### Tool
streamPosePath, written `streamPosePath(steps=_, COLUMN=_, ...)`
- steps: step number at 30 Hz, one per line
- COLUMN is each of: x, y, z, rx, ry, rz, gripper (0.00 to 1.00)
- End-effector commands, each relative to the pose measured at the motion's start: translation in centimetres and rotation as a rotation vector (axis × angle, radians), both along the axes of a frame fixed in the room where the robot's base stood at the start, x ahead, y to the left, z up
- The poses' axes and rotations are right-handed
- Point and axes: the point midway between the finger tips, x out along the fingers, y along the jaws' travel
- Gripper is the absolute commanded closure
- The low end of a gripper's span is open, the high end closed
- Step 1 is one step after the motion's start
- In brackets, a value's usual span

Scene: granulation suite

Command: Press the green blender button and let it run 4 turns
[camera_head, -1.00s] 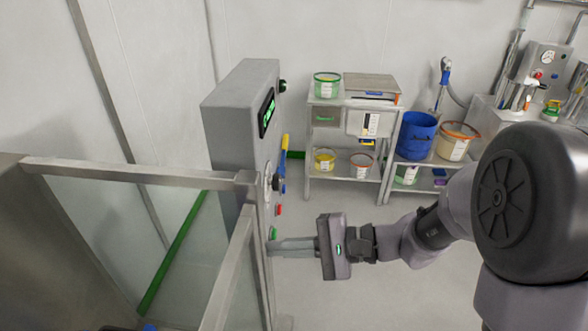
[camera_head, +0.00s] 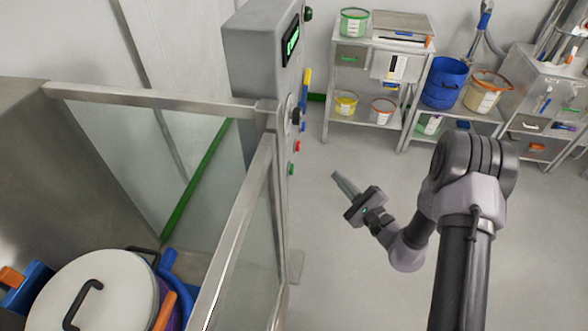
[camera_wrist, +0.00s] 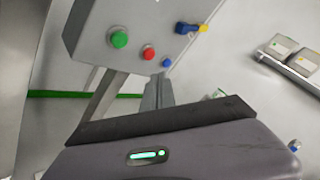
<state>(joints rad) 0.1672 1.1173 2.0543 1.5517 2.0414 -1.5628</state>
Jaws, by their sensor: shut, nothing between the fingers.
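The grey control cabinet (camera_head: 258,60) stands left of centre in the head view, with a lit green display (camera_head: 291,45) whose text is too small to read. The green button (camera_head: 291,169) sits low on its panel, below a red button (camera_head: 298,146). In the wrist view the green button (camera_wrist: 119,39) is at the upper left, beside the red button (camera_wrist: 149,54) and a blue one (camera_wrist: 167,62). My gripper (camera_head: 337,176) is shut and empty, right of the panel and clear of the green button. Its fingers (camera_wrist: 157,92) also show in the wrist view.
A metal guard frame (camera_head: 160,101) with clear panels stands in front of the cabinet. Shelves (camera_head: 372,85) with tubs line the back wall. The floor around my arm is clear.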

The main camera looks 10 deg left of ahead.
Motion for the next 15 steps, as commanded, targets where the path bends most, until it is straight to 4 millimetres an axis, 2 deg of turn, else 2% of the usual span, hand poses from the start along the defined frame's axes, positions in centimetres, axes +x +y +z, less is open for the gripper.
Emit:
streamPosePath(steps=5, x=0.0, y=1.5, z=0.1, rx=0.001, ry=0.001, rz=0.004, gripper=1.0)
streamPosePath(steps=15, x=0.1, y=6.5, z=0.1, rx=0.0, ry=0.001, rz=0.006, gripper=1.0)
